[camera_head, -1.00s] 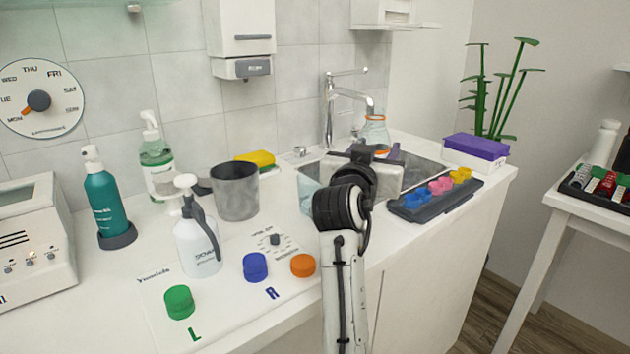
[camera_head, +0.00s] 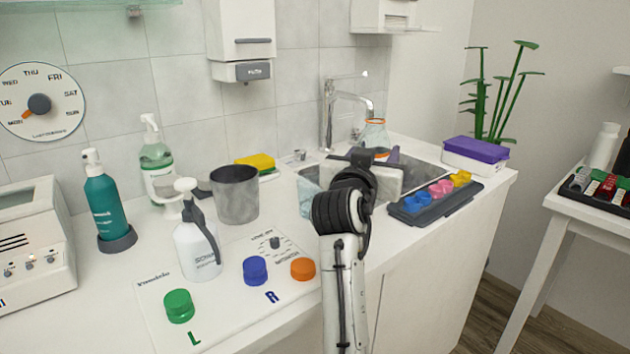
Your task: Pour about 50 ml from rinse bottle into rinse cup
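A clear flask-like bottle (camera_head: 375,133) with an orange neck ring shows at the sink, beyond my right gripper (camera_head: 376,160); it may be the rinse bottle. Its lower part is hidden. My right arm comes in from the bottom and reaches over the sink's front. Its wrist hides the fingers, so I cannot tell whether they are open or touch the bottle. A pale translucent blue vessel (camera_head: 308,196), possibly the rinse cup, stands just left of the wrist, partly covered by it. My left gripper is not in view.
A grey tumbler (camera_head: 235,195), white pump bottle (camera_head: 197,245) and teal bottle (camera_head: 104,205) stand left on the counter. A dark tray (camera_head: 425,212) with coloured pieces lies right of the arm. The faucet (camera_head: 328,115) rises behind the sink. Coloured caps lie on the front mat (camera_head: 225,315).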

